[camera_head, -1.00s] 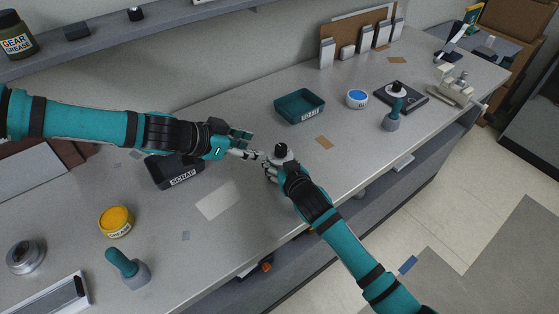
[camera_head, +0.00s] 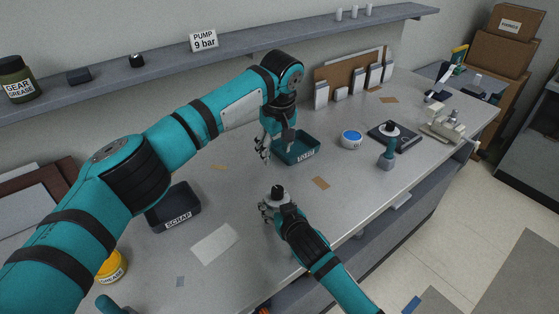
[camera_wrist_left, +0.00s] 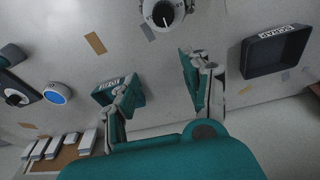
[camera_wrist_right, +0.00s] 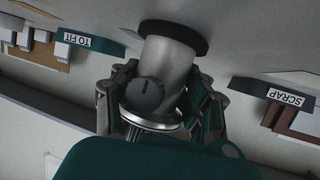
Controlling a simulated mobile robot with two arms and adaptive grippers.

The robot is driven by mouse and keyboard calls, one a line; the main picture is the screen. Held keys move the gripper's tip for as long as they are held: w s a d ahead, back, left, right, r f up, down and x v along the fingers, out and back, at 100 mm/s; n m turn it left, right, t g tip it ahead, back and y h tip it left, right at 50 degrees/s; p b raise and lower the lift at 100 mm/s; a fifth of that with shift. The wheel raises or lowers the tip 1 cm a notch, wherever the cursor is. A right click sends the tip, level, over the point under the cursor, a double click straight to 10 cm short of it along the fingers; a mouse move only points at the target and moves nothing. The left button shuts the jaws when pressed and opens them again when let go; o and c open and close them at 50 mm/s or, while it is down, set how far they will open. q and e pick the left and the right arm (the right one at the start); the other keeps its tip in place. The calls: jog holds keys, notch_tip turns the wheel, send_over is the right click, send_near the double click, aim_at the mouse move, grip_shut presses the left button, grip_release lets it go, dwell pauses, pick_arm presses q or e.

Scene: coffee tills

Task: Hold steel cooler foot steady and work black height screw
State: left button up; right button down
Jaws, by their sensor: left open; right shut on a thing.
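The steel cooler foot (camera_wrist_right: 168,62) stands on the bench with its black base against the top. It is also in the head view (camera_head: 277,200) and at the top edge of the left wrist view (camera_wrist_left: 150,9). My right gripper (camera_head: 277,211) is shut around the foot, a finger on each side. My left gripper (camera_head: 277,151) is open and empty, apart from the foot, raised behind it by the teal tray.
A teal TO FIT tray (camera_head: 307,155) stands behind the foot, and a black SCRAP tray (camera_head: 177,223) to its left. A shelf (camera_head: 240,47) runs along the wall.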

aim_at(278, 189)
pick_arm(q)
jog(key=s, duration=0.1)
jog(key=s+g, duration=0.1)
jog(key=s+d+f+g, duration=0.1)
jog(key=shift+n, duration=0.4)
jog(key=shift+s+f, duration=0.2)
jog(key=shift+s, duration=0.05)
jog(key=f, duration=0.9)
jog(key=shift+s+a, duration=0.1)
jog(key=shift+a, duration=0.2)
jog(key=shift+r, duration=0.2)
jog(key=shift+c, duration=1.3)
jog(key=c, duration=0.4)
jog(key=n, duration=0.3)
jog(key=shift+s+d+n, duration=0.1)
jog(key=shift+n, duration=0.2)
jog(key=n, duration=1.2)
jog(key=shift+n, duration=0.4)
jog(key=n, duration=0.5)
jog(key=shift+d+n, duration=0.1)
jog(key=shift+n, duration=0.2)
